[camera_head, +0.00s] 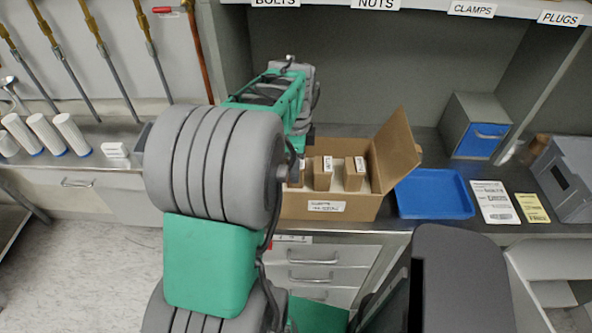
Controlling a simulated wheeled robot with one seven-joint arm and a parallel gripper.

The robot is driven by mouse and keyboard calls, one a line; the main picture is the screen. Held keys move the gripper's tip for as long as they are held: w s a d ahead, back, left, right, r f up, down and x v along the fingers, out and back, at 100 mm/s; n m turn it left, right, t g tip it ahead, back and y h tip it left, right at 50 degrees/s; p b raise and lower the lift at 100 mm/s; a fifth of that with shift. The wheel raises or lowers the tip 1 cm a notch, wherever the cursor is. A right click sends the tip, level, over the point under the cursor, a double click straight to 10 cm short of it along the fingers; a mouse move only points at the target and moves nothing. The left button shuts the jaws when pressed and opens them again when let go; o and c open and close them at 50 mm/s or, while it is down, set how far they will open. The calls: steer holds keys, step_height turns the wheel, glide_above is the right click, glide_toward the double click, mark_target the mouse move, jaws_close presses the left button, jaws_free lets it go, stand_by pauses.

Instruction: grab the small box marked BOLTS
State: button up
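An open cardboard carton (390,152) stands on the counter, its right flap raised. Small brown boxes stand in it: a middle box (322,177), a right box (354,178) and a left box (297,176) partly hidden by my arm. They carry small white labels too small to read, so I cannot tell which is marked BOLTS. My arm covers the left part of the carton. My wrist is above and behind the carton's left side, and my gripper's fingers are hidden behind the arm.
A shelf edge above carries the signs BOLTS (275,2), NUTS (375,3), CLAMPS (472,9) and PLUGS (561,18). A blue tray (433,195) lies right of the carton. A grey bin with a blue front (481,140) stands behind it. Printed cards (495,202) lie farther right.

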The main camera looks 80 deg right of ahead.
steer(key=c, duration=1)
steer(key=shift+r, duration=0.1)
